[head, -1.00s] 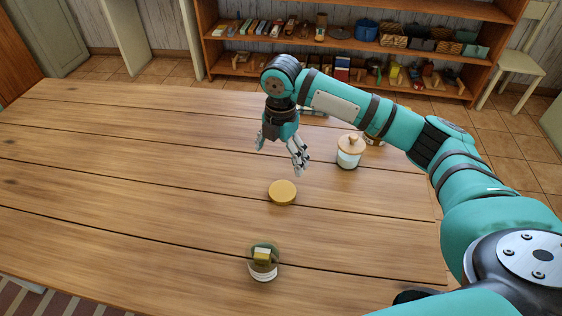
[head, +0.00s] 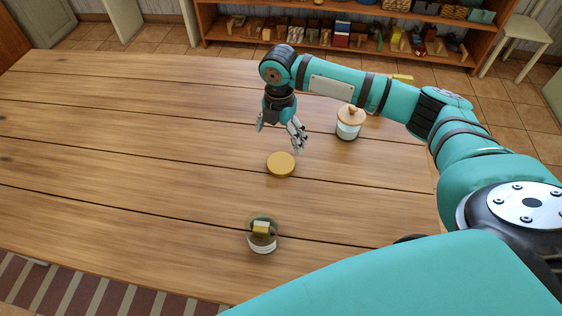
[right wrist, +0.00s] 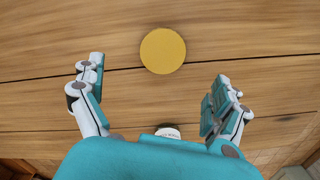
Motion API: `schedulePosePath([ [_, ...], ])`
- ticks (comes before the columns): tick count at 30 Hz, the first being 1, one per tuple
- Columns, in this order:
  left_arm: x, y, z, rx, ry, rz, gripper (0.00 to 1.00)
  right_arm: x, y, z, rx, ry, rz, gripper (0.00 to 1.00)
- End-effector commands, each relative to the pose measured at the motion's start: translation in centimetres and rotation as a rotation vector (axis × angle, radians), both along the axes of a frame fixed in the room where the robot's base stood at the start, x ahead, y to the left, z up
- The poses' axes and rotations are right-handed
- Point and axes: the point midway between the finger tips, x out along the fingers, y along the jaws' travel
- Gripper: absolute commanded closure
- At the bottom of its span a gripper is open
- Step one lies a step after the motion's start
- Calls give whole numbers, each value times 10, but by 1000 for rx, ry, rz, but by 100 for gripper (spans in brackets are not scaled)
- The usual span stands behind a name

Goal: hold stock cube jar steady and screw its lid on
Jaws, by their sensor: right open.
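The stock cube jar (head: 262,243) stands upright and open on the table's near part, with yellowish cubes showing at its mouth. Its lid appears to be the flat yellow disc (head: 281,164) lying on the table beyond the jar, apart from it. My right gripper (head: 279,135) points down just behind the disc, fingers spread and empty. In the right wrist view the disc (right wrist: 163,51) lies ahead of the open fingers (right wrist: 157,80), not touched by them. My left gripper is not in view.
A white jar with a knobbed wooden lid (head: 350,123) stands right of my gripper, near my right forearm. The left side of the wooden table (head: 120,150) is clear. A shelf with many goods (head: 330,35) stands beyond the table.

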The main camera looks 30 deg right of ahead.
Motion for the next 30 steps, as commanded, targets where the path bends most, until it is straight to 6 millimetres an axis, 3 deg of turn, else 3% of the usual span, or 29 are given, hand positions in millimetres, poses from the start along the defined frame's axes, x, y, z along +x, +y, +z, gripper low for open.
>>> schedulePosePath([
  [3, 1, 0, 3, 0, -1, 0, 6, -1, 0, -24, -1, 4, -1, 0],
  [7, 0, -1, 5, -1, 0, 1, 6, 0, 0, -42, -1, 2, 0, 0],
  [22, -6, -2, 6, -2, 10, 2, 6, -2, 0, -54, -1, 2, 0, 0],
  [30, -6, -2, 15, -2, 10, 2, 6, -7, -1, -93, -1, 2, -1, 0],
])
